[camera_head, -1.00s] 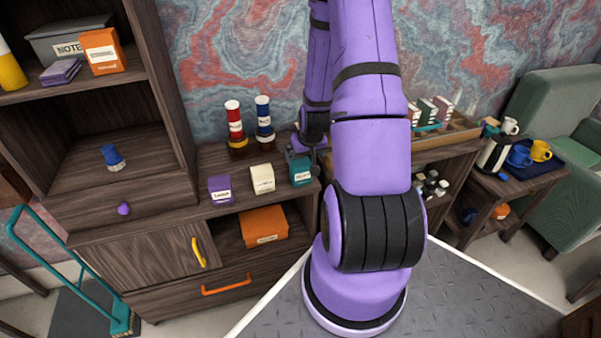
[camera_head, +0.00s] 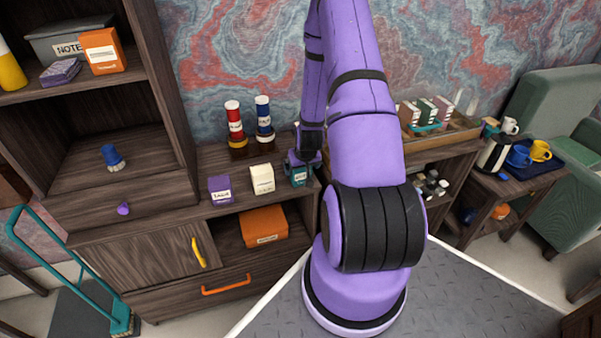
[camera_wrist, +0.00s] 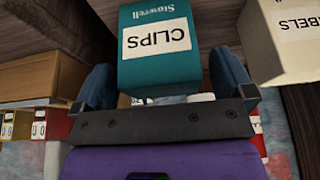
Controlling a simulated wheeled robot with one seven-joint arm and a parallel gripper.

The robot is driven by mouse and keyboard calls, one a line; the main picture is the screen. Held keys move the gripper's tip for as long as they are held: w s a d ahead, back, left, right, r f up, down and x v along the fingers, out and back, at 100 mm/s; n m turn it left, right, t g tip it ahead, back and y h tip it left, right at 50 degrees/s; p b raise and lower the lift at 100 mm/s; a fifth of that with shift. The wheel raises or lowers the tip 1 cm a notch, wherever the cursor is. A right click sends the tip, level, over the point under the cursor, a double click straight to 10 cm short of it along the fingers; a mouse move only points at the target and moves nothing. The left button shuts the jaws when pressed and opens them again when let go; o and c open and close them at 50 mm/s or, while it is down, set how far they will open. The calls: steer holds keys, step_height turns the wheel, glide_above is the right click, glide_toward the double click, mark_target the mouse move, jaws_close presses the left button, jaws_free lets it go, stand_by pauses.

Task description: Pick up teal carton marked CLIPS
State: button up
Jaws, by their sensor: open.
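The teal carton marked CLIPS (camera_head: 299,178) stands on the dark wood desk top, at the right end of a row of small cartons. In the wrist view the teal carton (camera_wrist: 158,55) fills the space between the two fingers, its CLIPS label facing the camera. In the wrist view my gripper (camera_wrist: 162,82) is open, with one dark blue finger on each side of the carton. A narrow gap shows on the left side; contact on the right side cannot be told.
A cream carton marked LABELS (camera_wrist: 285,40) stands close beside the teal one, also in the head view (camera_head: 262,179). A purple carton (camera_head: 220,189) is further left. Red (camera_head: 234,122) and blue (camera_head: 263,118) jars stand behind. A wooden tray (camera_head: 455,135) is to the right.

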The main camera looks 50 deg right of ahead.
steer(key=shift+x, duration=1.1)
steer(key=shift+c, duration=0.5)
steer(key=c, duration=0.9)
steer(key=shift+r, duration=0.15)
